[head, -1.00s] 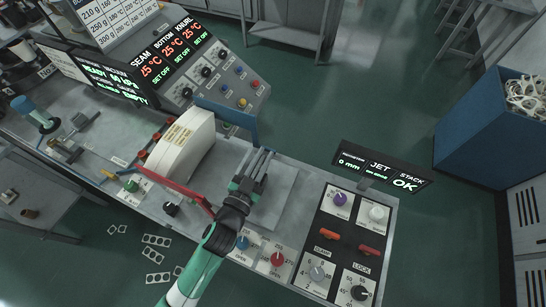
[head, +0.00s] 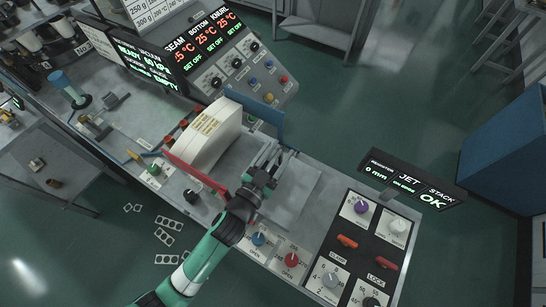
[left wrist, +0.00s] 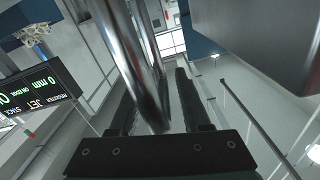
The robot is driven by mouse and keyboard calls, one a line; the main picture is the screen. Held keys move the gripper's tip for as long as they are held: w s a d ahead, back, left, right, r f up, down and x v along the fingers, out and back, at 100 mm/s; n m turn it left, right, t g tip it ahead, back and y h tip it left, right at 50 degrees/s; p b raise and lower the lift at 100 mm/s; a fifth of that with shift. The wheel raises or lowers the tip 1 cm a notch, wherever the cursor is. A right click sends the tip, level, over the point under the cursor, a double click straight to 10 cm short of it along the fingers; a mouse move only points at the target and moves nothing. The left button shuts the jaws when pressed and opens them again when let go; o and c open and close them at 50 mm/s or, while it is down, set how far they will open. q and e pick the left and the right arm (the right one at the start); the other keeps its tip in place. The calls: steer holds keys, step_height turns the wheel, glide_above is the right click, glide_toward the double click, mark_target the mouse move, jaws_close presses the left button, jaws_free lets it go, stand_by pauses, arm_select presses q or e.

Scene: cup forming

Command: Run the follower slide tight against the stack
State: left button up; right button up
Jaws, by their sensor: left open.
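The stack (head: 215,135) of white blanks stands on edge on the bench between a blue side plate (head: 257,117) and a red side bar (head: 196,173). My left gripper (head: 268,158) is just right of the stack, low over the bench, with its jaws open. In the left wrist view the jaws (left wrist: 155,95) are apart, with shiny metal rods (left wrist: 137,60) showing between them; I cannot tell whether they touch. A grey block (left wrist: 255,30) fills the upper right there. The follower slide is not clearly told apart; my gripper covers that area. My right gripper is not in view.
A small display (head: 412,180) reads 0 mm and STACK OK. A black knob panel (head: 362,245) lies at the bench's right end. A flat grey plate (head: 297,195) lies right of my gripper. A control console (head: 245,75) stands behind the stack.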

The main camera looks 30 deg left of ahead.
arm_select(q)
steer(key=s+b, duration=0.1)
steer(key=s, duration=1)
steer(key=shift+s+d+b, duration=0.15)
steer(key=shift+d+b, duration=0.15)
steer(key=shift+b, duration=0.1)
